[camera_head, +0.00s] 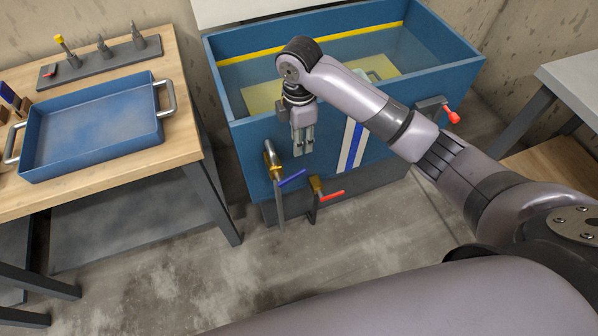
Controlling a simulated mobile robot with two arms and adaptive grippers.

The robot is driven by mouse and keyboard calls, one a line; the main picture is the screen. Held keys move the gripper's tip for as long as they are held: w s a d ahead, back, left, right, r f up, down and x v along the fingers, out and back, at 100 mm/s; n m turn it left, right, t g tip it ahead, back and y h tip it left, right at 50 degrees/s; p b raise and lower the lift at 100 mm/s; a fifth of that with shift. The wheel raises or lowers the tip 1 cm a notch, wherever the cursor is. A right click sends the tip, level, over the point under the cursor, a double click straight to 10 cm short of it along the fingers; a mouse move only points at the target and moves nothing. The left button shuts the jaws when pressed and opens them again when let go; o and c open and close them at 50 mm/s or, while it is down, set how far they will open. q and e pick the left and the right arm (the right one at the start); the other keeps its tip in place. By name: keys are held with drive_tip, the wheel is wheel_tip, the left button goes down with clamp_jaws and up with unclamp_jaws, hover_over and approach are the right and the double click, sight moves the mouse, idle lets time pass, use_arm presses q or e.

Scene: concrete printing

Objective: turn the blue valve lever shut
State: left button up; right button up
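The blue valve lever (292,179) sticks out to the right and slightly up from a brass valve body (276,173) on a bent grey pipe (270,150), at the front of the blue tank (250,135). My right gripper (303,151) points down in front of the tank wall, just above and slightly right of the lever. It appears apart from the lever. Its fingers look close together with nothing seen between them, but the gap is too small to judge. My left gripper is not in view.
A second valve with a red lever (331,195) sits right of the blue one, lower down. A wooden table (188,140) with a blue tray (40,125) stands left. Open concrete floor (180,285) lies in front.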

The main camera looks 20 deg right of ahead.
sight(299, 172)
wheel_tip(299, 172, down, 16)
drive_tip(key=shift+r+b, duration=0.1)
drive_tip(key=shift+b, duration=0.5)
clamp_jaws()
idle(0.6)
